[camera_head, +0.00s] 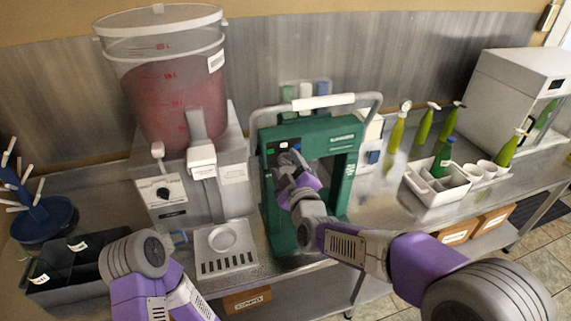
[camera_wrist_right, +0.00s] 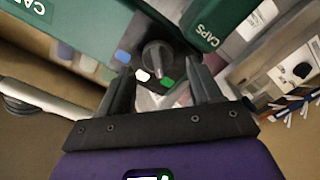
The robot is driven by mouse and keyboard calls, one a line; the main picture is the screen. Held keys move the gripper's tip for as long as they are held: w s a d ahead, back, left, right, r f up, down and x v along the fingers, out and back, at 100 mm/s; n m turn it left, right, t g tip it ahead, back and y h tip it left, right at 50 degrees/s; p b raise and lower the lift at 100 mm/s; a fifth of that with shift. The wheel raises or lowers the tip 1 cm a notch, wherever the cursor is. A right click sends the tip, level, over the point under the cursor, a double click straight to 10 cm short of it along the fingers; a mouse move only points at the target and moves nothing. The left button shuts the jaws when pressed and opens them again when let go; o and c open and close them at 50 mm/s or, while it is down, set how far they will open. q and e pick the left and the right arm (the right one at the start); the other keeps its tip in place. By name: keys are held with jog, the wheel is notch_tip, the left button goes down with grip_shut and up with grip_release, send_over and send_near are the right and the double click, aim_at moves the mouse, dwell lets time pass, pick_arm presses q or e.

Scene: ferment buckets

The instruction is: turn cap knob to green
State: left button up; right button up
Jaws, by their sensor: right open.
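The green capping machine (camera_head: 272,205) stands on the steel counter in the head view, with a white-gripped handle on top. Its dark panel carries a grey cap knob (camera_wrist_right: 156,56), seen close in the right wrist view. Blue, white and green marks (camera_wrist_right: 167,82) lie around the knob; I cannot tell which one it points to. My right gripper (camera_wrist_right: 157,84) is open, its two fingers on either side of the knob's line and apart from it. In the head view the right gripper (camera_head: 289,160) hides most of the panel. My left gripper is out of view.
A bucket of red liquid (camera_head: 170,95) stands on a dispenser (camera_head: 205,185) left of the machine. A white crate (camera_head: 437,188) with bottles and cups is at right, near a white cabinet (camera_head: 510,95). A dark bin (camera_head: 70,285) and bottle rack (camera_head: 40,215) are at left.

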jog(key=v, duration=0.6)
jog(key=shift+s, duration=0.2)
jog(key=s+d+f+m+g+h, duration=0.1)
jog(key=d+f+m+g, duration=0.1)
jog(key=f, duration=0.8)
jog(key=s+d+f+m+g, duration=0.1)
jog(key=d+f+m+g, duration=0.1)
jog(key=f, duration=0.9)
jog(key=s+d+f+m+g+h, duration=0.1)
jog(key=s+d+f+m+g, duration=0.1)
jog(key=f, duration=0.8)
jog(key=shift+s+d+f+m+g+h, duration=0.1)
jog(key=shift+d+m+g+h, duration=0.15)
jog(key=shift+g, duration=0.4)
jog(key=shift+d+f+m+g+h, duration=0.1)
jog(key=shift+m+g, duration=0.25)
jog(key=shift+g, duration=0.3)
jog(key=s+d+f+m+g+y, duration=0.1)
jog(key=s+f+m+g, duration=0.7)
jog(key=s+f, duration=0.8)
jog(key=s, duration=0.3)
jog(key=shift+s+d+f, duration=0.25)
jog(key=shift+s+d, duration=0.05)
